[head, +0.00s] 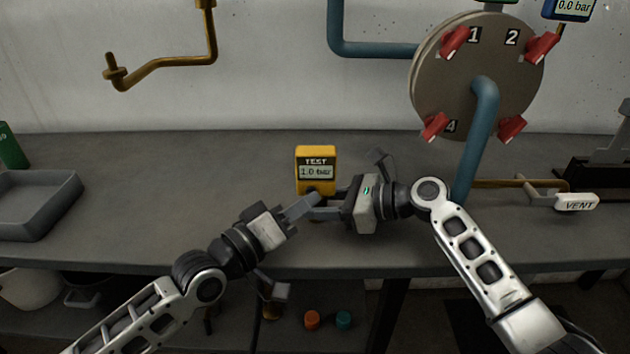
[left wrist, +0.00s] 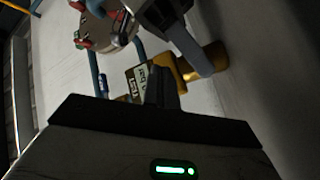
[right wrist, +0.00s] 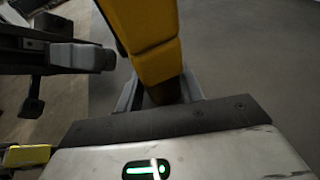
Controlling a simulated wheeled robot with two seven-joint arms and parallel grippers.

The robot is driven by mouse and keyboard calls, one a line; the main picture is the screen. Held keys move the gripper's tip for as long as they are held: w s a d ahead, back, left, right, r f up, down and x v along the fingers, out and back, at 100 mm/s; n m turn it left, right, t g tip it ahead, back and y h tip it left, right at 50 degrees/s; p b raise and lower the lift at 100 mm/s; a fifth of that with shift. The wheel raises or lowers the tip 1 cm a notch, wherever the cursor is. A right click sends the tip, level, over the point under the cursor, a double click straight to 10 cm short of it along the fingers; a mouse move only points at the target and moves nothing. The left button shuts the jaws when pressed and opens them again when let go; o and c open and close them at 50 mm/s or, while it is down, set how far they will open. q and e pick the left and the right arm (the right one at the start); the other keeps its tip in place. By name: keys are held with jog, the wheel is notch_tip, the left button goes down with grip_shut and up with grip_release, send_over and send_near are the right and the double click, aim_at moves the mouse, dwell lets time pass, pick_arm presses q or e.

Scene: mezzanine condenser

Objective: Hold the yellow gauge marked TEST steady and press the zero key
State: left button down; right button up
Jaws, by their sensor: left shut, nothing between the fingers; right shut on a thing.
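The yellow gauge (head: 316,157) marked TEST stands upright on the bench and its display reads 1.0 bar. My right gripper (head: 330,210) comes from the right and is shut on the gauge's lower part; in the right wrist view its fingers (right wrist: 162,93) lie on both sides below the yellow body (right wrist: 148,40). My left gripper (head: 311,202) is shut and empty, its tips just in front of the gauge's lower face. In the left wrist view its shut fingers (left wrist: 161,86) partly cover the gauge (left wrist: 140,80). I cannot make out the zero key or tell whether the tips touch it.
A grey tray (head: 68,194) sits at the bench's left. A round plate (head: 455,95) with red handles and a blue pipe (head: 484,115) stands back right. A VENT handle (head: 576,202) is at far right.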

pick_arm(q)
jog(key=shift+w, duration=0.2)
jog(key=shift+s, duration=0.7)
jog(key=s, duration=0.6)
dwell(0.4)
pick_arm(e)
jog(key=o, duration=0.8)
